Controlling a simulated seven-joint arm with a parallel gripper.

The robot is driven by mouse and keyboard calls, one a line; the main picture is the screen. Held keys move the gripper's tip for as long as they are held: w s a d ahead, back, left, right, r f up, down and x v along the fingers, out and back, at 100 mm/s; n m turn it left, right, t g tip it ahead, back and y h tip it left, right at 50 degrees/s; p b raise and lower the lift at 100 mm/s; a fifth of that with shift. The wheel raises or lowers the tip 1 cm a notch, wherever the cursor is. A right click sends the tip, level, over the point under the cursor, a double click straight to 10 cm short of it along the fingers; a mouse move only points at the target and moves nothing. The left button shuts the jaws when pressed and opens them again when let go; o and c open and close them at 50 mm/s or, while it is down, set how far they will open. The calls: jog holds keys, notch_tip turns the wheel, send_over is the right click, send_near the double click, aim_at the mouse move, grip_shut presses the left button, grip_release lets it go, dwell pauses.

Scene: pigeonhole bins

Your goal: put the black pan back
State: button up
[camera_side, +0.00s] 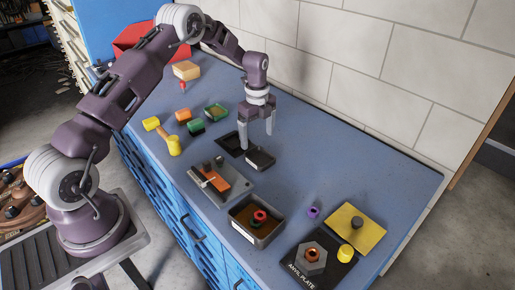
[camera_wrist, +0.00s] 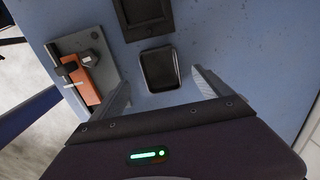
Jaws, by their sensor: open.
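The black pan (camera_side: 260,158) is a small shallow tray with rounded corners, lying on the blue bench top. It also shows in the wrist view (camera_wrist: 160,68), just beyond and between my finger ends. A black square frame with a recessed middle (camera_side: 229,142) lies close beside the pan, towards the back left; it shows at the top of the wrist view (camera_wrist: 145,14), and its recess looks empty. My gripper (camera_side: 256,141) is open and empty above the pan, with its fingers spread to either side in the wrist view (camera_wrist: 160,82). I cannot tell its exact height.
A grey plate (camera_side: 207,187) with an orange block and dark knobs lies left of the pan. A grey bin (camera_side: 243,234) holding red and green rings stands in front. The anvil plate (camera_side: 320,269) is front right. Green and yellow items lie further left; a tiled wall stands behind.

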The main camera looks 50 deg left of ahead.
jog(key=s+d+r+n+t, duration=0.1)
jog(key=s+d+r+n, duration=0.15)
jog(key=r, duration=0.65)
jog(key=s+d+r+n, duration=0.2)
jog(key=d+r, duration=0.1)
jog(key=r, duration=0.6)
jog(key=s+d+r+n+t, duration=0.2)
jog(key=s+d+r+n, duration=0.3)
jog(key=s+r, duration=0.5)
jog(key=s+d+n+t, duration=0.1)
jog(key=s+n, duration=0.3)
jog(key=s, duration=0.6)
jog(key=s+d+f+n+t, duration=0.1)
jog(key=s+d+n, duration=0.3)
jog(key=s, duration=0.6)
jog(key=shift+s+f, duration=0.15)
jog(key=shift+s, duration=0.1)
